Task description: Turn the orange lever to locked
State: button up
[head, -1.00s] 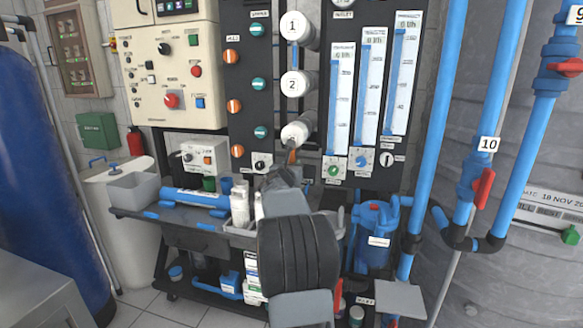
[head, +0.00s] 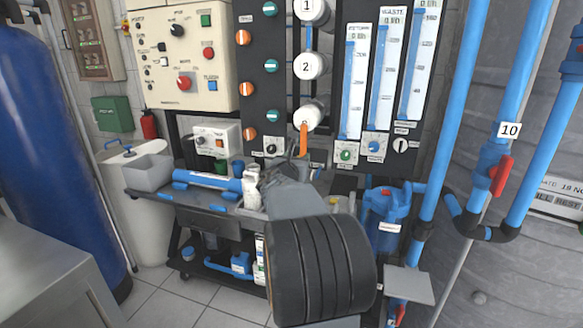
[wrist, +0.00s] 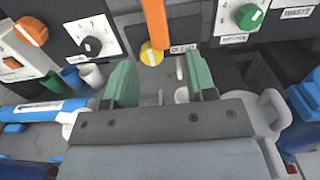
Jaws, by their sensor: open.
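The orange lever (head: 304,138) hangs straight down below the lowest white round housing (head: 308,115) on the dark panel in the head view. In the wrist view the orange lever (wrist: 155,24) comes down from the top edge, and its lower end is near a yellow knob (wrist: 152,54). My gripper (wrist: 161,80) is open, with a green finger on each side and nothing between them. The lever lies beyond the fingertips, roughly in line with the gap. In the head view my arm hides most of my gripper (head: 297,168).
Blue pipes (head: 440,130) rise at the right.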

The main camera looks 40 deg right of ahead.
jog(key=v, duration=0.5)
jog(key=shift+s+a, duration=0.15)
jog(key=shift+a, duration=0.05)
dwell(0.4)
jog(key=s+a+r+m+g+y+p, duration=0.1)
jog(key=s+a+r+m+y+p, duration=0.1)
jog(key=s+a+m+y+p, duration=0.2)
jog(key=s+a+r+m+g+y+p, duration=0.2)
jog(key=s+a+m+y+p, duration=0.2)
jog(key=a+m+p, duration=0.7)
jog(key=s+a+r+m+g+y+p, duration=0.1)
jog(key=s+a+m+y+p, duration=0.4)
jog(key=a, duration=1.2)
jog(key=r+m+y+p, duration=0.1)
jog(key=m+y+p, duration=0.1)
jog(key=m+p, duration=0.1)
jog(key=shift+g+y+p, duration=0.3)
jog(key=shift+y+p, duration=0.1)
jog(key=shift+p, duration=0.2)
jog(key=shift+s+a+r+m, duration=0.15)
jog(key=shift+a+m, duration=0.15)
jog(key=shift+a, duration=0.15)
jog(key=shift+c, duration=0.3)
